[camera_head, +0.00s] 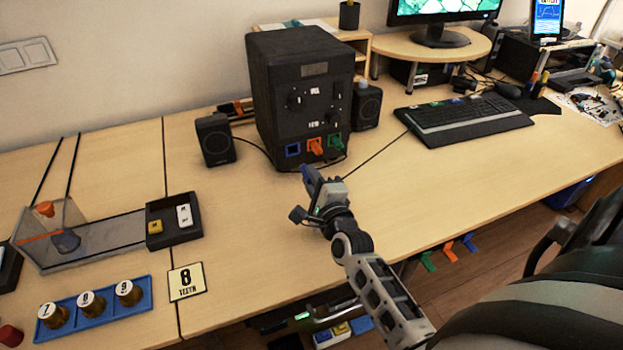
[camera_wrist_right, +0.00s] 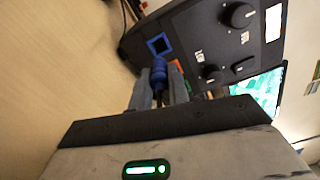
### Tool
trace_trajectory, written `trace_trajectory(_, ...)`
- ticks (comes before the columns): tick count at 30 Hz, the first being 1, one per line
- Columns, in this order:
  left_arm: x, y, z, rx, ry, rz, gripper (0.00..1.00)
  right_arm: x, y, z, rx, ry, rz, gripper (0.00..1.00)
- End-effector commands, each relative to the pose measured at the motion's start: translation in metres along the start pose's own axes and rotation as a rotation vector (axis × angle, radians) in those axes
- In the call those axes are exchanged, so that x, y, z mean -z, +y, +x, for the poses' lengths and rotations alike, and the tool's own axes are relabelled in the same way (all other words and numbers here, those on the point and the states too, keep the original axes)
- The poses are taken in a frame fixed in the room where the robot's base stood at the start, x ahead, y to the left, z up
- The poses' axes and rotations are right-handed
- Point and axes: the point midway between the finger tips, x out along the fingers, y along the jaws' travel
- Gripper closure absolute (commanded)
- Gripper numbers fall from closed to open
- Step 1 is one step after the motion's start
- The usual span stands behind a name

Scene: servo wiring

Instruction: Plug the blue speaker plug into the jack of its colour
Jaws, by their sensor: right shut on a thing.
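The blue plug (camera_wrist_right: 158,72) is between the fingers of my right gripper (camera_wrist_right: 160,85), which is shut on it. In the head view the blue plug (camera_head: 308,172) points up toward the black speaker box (camera_head: 305,85). The blue jack (camera_head: 292,150) is a square-framed socket low on the box's front; it also shows in the wrist view (camera_wrist_right: 159,44), empty, just beyond the plug tip. A gap shows between plug and jack. My right gripper (camera_head: 315,185) is in front of the box. A light part with a green lamp below the desk edge may be my left gripper (camera_head: 303,316); its fingers are unclear.
An orange plug (camera_head: 315,147) and a green plug (camera_head: 336,141) sit at the jacks right of the blue one. Small speakers (camera_head: 214,140) (camera_head: 366,107) flank the box, with a cable near each.

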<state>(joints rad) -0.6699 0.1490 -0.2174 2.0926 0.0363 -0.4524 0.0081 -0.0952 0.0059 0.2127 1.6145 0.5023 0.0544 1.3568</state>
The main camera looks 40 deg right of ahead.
Motion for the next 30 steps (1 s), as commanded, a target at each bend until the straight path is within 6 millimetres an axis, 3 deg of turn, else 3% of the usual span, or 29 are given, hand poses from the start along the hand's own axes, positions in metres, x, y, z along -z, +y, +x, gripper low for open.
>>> trace_trajectory(5, -0.002, 0.0, 0.001, 0.001, -0.002, 0.002, 0.57, 0.0, 0.001, 0.005, 0.001, 0.001, -0.001, 1.0)
trace_trajectory(21, -0.003, 0.003, 0.006, -0.01, 0.019, -0.025, 0.57, 0.0, 0.0, 0.051, 0.001, 0.001, -0.001, 1.0)
trace_trajectory(30, -0.002, 0.003, 0.005, -0.011, 0.022, -0.028, 0.57, 0.0, 0.0, 0.057, -0.001, 0.001, -0.001, 1.0)
